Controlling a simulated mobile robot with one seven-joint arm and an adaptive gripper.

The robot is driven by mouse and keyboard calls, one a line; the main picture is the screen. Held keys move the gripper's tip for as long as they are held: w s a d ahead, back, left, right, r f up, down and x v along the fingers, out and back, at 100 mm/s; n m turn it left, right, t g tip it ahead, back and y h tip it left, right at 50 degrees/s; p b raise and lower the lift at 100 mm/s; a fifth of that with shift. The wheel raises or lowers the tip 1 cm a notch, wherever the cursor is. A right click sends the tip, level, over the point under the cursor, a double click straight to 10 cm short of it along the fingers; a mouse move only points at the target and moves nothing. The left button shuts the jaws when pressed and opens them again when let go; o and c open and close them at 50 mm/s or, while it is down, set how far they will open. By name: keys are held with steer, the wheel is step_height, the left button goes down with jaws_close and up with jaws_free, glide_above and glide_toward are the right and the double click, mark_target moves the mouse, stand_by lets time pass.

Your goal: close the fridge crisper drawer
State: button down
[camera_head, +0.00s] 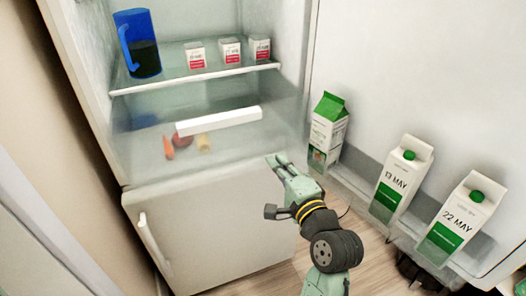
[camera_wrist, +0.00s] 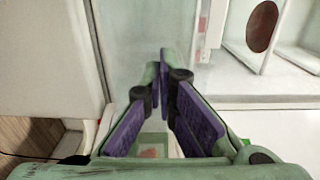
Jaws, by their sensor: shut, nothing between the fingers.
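The crisper drawer (camera_head: 130,150) is the see-through bin low in the open fridge, with a white bar handle (camera_head: 219,120) across its front. A carrot, a dark red item and a yellowish item show through it. How far it stands out is hard to tell. My gripper (camera_head: 274,160) is at the drawer's lower right, its fingers pointing up and left toward the drawer front. Whether it touches the drawer is unclear. In the wrist view my gripper (camera_wrist: 163,62) has its purple-padded fingers together at the tips, with nothing held, before a pale greenish pane.
The open fridge door on the right holds several green-and-white cartons, one (camera_head: 328,130) close to my gripper. A glass shelf (camera_head: 195,79) above the drawer bears a blue jug (camera_head: 137,43) and small cups (camera_head: 230,50). The lower compartment door (camera_head: 205,230) is shut.

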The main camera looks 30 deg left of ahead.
mark_target(258, 134)
steer(key=p+x, duration=0.1)
steer(key=x, duration=0.7)
steer(key=shift+w+a+r, duration=0.15)
steer(key=shift+w+a, duration=0.1)
steer(key=shift+w, duration=0.05)
steer(key=shift+w+a, duration=0.3)
steer(key=shift+a, duration=0.1)
steer(key=p+x, duration=0.1)
steer(key=x, duration=1.8)
steer(key=shift+d, duration=0.1)
steer(key=shift+w+a, duration=0.25)
steer(key=shift+w, duration=0.05)
steer(key=shift+r, duration=0.1)
